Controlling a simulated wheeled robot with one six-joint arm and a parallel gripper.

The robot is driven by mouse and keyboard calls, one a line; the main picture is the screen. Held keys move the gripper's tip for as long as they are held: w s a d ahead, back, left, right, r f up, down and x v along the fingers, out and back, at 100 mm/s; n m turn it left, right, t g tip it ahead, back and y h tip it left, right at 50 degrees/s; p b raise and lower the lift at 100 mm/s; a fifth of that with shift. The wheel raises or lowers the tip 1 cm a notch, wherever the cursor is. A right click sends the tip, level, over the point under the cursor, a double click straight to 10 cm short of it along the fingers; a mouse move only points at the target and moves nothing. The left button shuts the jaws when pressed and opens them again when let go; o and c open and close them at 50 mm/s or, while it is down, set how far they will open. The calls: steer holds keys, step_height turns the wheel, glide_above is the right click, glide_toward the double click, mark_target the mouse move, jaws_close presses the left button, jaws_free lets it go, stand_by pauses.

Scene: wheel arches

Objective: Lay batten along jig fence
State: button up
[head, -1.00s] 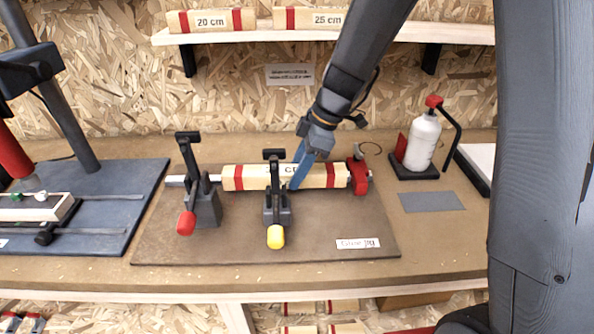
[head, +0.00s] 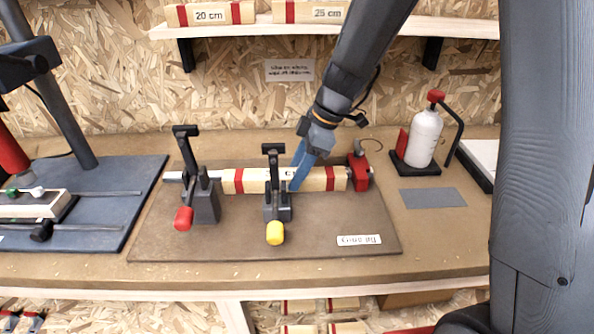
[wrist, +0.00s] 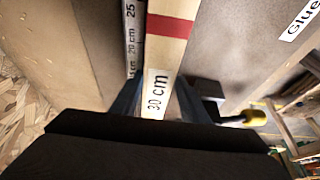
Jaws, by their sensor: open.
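The batten (head: 315,179), pale wood with red bands, lies lengthwise on the brown jig board (head: 330,220), behind the two toggle clamps. In the wrist view the batten (wrist: 168,55) carries a "30 cm" label and lies beside a fence scale (wrist: 133,40) marked 20 and 25. A narrow gap or edge shows between them; I cannot tell whether they touch. My gripper (head: 297,178) is down at the batten near the yellow-tipped clamp, its fingers (wrist: 155,98) open on either side of the batten. A red stop (head: 359,174) stands at the batten's right end.
The red-tipped clamp (head: 202,190) and yellow-tipped clamp (head: 276,200) have upright arms in front of the batten. A glue bottle (head: 424,139) stands at right. A grey pad (head: 432,198) lies before it. A blue-grey machine base (head: 100,200) is at left.

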steer(key=shift+w, duration=0.15)
steer(key=shift+w+r+p, duration=0.15)
steer(key=shift+r+p, duration=0.15)
steer(key=shift+p, duration=0.25)
steer(key=shift+r+p, duration=0.35)
steer(key=shift+p, duration=0.1)
steer(key=b+v, duration=0.3)
steer(key=v, duration=0.8)
steer(key=shift+d+r, duration=0.15)
steer(key=shift+r, duration=0.2)
